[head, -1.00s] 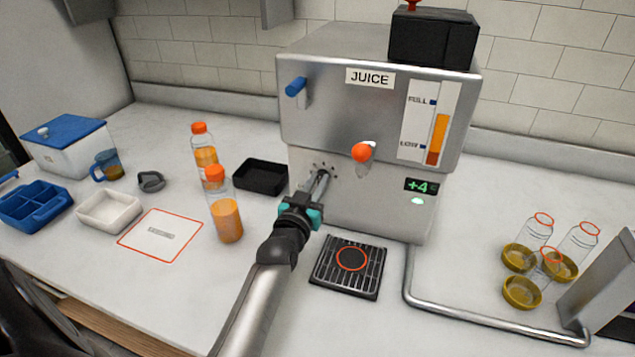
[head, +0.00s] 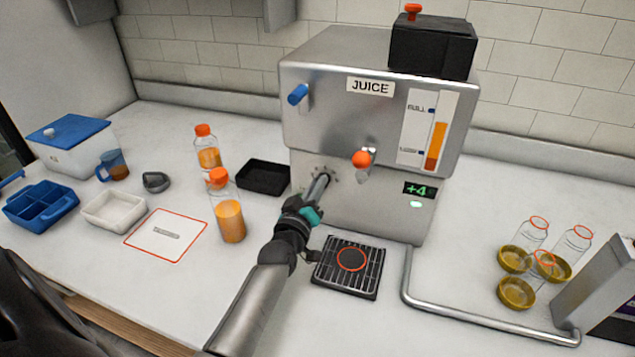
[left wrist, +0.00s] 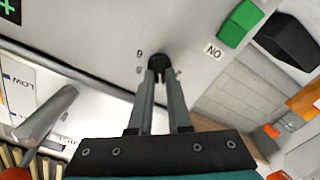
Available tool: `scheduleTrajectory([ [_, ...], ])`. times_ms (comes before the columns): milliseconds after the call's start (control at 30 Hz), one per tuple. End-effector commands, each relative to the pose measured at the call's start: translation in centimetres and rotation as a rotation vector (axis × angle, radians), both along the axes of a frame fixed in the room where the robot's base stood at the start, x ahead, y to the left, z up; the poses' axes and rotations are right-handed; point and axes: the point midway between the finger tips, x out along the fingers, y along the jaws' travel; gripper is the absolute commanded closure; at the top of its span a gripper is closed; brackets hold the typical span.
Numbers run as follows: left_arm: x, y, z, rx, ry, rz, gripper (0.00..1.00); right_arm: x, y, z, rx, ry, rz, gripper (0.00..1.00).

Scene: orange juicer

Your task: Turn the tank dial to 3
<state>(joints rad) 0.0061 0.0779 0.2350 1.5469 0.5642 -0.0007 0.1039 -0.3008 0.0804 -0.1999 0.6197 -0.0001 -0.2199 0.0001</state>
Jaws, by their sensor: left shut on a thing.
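The tank dial (left wrist: 159,60) is a small dark knob low on the left front of the steel juice machine (head: 375,125). My left gripper (head: 322,180) has its fingertips at the machine front and is shut on the dial. The left wrist view shows the two fingers (left wrist: 159,75) on either side of the knob. Small marks, one like a 0, stand beside the knob there. The fingers hide much of the dial, and I cannot read its setting. My right gripper is not in view.
An orange-tipped tap (head: 361,158) is right of the dial, above a black drip grate (head: 347,268). A juice bottle (head: 229,218) stands left of my left arm. A metal pipe (head: 480,322) runs along the counter at right. A green display (head: 417,190) shows +4.

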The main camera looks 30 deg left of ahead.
Motion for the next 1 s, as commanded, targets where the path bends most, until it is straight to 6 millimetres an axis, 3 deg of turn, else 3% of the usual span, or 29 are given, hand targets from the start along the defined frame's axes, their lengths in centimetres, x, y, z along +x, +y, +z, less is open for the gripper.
scheduleTrajectory([
  [400,-0.04,0.16,-0.05,-0.169,-0.041,0.001,1.00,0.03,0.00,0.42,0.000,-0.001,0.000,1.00],
  [900,-0.04,0.16,-0.08,-0.186,-0.046,0.001,1.00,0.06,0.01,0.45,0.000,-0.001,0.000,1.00],
  [933,-0.04,0.16,-0.08,-0.186,-0.046,0.001,0.82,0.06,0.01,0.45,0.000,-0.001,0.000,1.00],
  [1000,-0.04,0.16,-0.08,-0.186,-0.046,0.001,0.74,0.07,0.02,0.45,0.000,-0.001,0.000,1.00],
])
